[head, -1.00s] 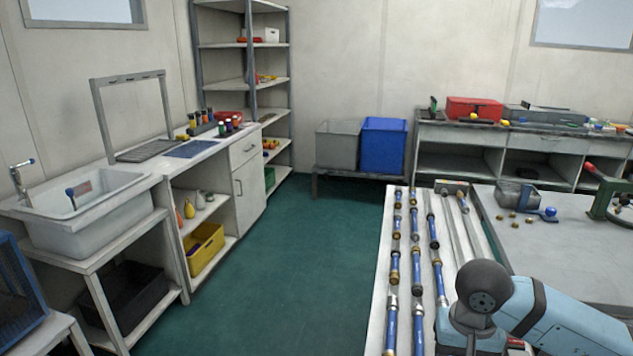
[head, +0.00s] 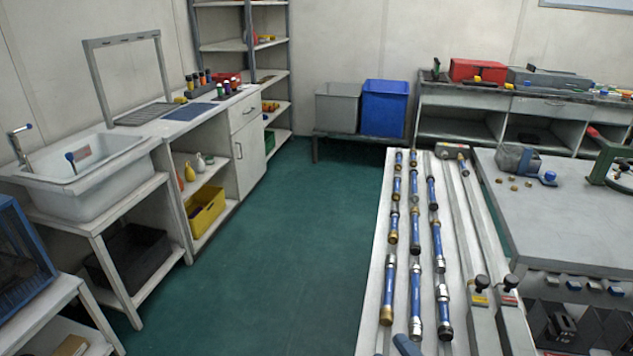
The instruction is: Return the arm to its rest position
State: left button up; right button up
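Neither of my grippers shows in the head view now. Only a small dark blue-grey piece (head: 407,345) shows at the bottom edge, over the white table; it may be part of my arm, but I cannot tell. The white table (head: 372,300) carries rows of blue cylinders with metal ends (head: 388,285). Two long grey rails with black knobs (head: 480,283) lie along its right side.
A grey bench (head: 560,220) stands on the right, with a green clamp-like tool (head: 610,165). A white sink (head: 95,200) and counter line the left wall. Blue (head: 384,108) and grey (head: 337,110) bins stand at the back. The green floor between is clear.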

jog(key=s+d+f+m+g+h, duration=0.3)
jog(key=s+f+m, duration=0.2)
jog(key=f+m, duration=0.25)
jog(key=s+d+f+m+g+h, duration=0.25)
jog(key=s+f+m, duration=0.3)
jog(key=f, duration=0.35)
pick_arm(q)
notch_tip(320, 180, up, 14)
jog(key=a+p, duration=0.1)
jog(key=p, duration=1.6)
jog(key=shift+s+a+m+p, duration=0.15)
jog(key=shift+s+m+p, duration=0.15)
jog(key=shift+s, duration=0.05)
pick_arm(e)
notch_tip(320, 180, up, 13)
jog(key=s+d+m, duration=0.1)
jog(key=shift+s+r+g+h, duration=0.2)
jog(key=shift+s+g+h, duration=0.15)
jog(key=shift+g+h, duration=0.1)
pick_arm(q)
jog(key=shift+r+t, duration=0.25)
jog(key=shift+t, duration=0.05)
